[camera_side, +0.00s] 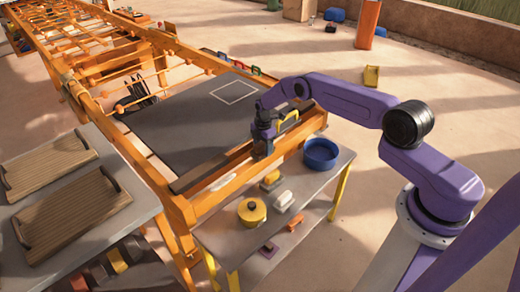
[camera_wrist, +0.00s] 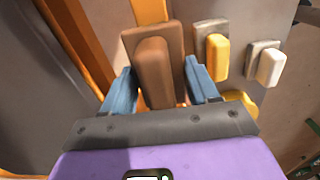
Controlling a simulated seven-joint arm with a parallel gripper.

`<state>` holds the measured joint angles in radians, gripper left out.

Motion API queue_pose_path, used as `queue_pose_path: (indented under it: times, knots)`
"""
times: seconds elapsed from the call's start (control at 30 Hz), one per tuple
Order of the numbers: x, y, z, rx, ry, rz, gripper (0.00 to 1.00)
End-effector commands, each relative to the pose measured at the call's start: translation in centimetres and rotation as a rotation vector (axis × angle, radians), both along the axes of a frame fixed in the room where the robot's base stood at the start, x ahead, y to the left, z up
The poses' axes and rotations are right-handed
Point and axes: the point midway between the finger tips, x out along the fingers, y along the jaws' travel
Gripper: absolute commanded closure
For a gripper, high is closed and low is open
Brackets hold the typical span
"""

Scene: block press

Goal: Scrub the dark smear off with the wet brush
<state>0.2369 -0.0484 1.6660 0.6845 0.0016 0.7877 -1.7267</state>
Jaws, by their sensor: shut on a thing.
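My gripper (camera_side: 262,143) is over the front beam of the orange frame in the side view. In the wrist view my gripper (camera_wrist: 162,95) has its two blue fingers on either side of a brown block-shaped brush (camera_wrist: 155,65) and is shut on it. The brush's underside is hidden, so I cannot tell its bristles, whether it is wet, or whether it touches a surface. A dark grey panel (camera_side: 190,125) with a white outlined rectangle (camera_side: 234,92) lies behind the gripper. I cannot make out a dark smear on it.
A lower shelf (camera_side: 225,245) holds a blue bowl (camera_side: 321,155), a yellow lidded pot (camera_side: 252,213), a yellow block (camera_side: 270,179) and a white block (camera_side: 284,201). Two wooden boards (camera_side: 75,215) lie on the left table. The orange frame's rails (camera_side: 150,180) border the panel. The panel's middle looks clear.

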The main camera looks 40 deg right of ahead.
Motion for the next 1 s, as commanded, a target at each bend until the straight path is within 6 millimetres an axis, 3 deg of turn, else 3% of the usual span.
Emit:
queue_pose_path:
  times: [0.27,0.73,1.0]
  knots:
    - [-0.3,-0.6,-0.1,0.000,0.006,-0.001,0.65]
    - [-0.2,2.6,0.2,0.000,0.003,0.000,0.65]
    - [-0.2,3.5,0.2,0.000,0.003,0.000,0.65]
